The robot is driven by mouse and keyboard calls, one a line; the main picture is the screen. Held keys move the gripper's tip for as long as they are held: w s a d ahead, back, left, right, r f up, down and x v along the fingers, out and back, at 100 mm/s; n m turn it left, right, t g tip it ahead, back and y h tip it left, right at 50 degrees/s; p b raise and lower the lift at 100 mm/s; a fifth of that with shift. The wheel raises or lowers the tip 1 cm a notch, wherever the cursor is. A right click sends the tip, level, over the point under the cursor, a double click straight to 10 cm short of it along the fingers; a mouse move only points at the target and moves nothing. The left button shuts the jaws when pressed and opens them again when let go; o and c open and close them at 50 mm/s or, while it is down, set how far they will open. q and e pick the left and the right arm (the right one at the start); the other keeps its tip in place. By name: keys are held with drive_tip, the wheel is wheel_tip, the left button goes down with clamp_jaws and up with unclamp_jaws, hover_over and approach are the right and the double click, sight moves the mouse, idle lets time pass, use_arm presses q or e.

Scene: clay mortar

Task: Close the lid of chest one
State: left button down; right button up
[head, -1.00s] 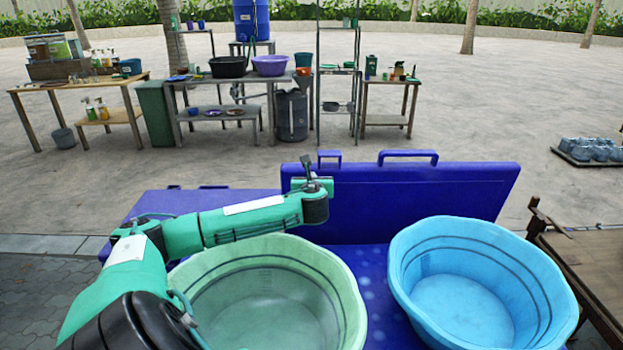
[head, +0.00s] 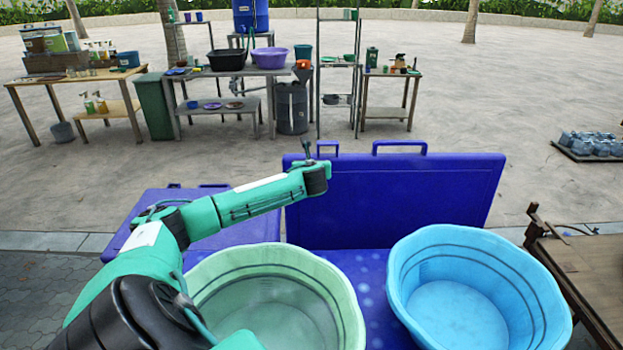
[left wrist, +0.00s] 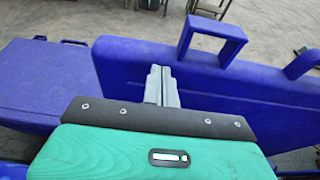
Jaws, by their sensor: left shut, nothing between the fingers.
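A blue chest has its lid (head: 400,200) standing open and upright, with handles along its top edge. The lid also shows in the left wrist view (left wrist: 240,90). No label shows, so I cannot tell the chest's number. My left gripper (head: 307,148) is at the lid's upper left corner, near the left handle. In the left wrist view its fingers (left wrist: 161,86) are shut and empty, overlapping the lid near its left end. I cannot tell whether they touch it. My right gripper is not in view.
A green basin (head: 345,300) and a light blue basin (head: 455,310) stand in front of the lid. A second blue chest (head: 150,212), closed, is at left. A wooden table (head: 590,265) is at right. Laden tables and shelves stand far back on open paving.

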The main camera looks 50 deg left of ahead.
use_arm(q)
drive_tip(key=w+a, duration=0.2)
drive_tip(key=a, duration=0.1)
drive_tip(key=w+a, duration=0.3)
drive_tip(key=shift+w+a, duration=0.15)
drive_tip(key=r+b+x, duration=0.2)
drive_tip(key=x, duration=0.8)
drive_tip(key=shift+w+a+b, duration=0.25)
drive_tip(key=shift+b, duration=0.15)
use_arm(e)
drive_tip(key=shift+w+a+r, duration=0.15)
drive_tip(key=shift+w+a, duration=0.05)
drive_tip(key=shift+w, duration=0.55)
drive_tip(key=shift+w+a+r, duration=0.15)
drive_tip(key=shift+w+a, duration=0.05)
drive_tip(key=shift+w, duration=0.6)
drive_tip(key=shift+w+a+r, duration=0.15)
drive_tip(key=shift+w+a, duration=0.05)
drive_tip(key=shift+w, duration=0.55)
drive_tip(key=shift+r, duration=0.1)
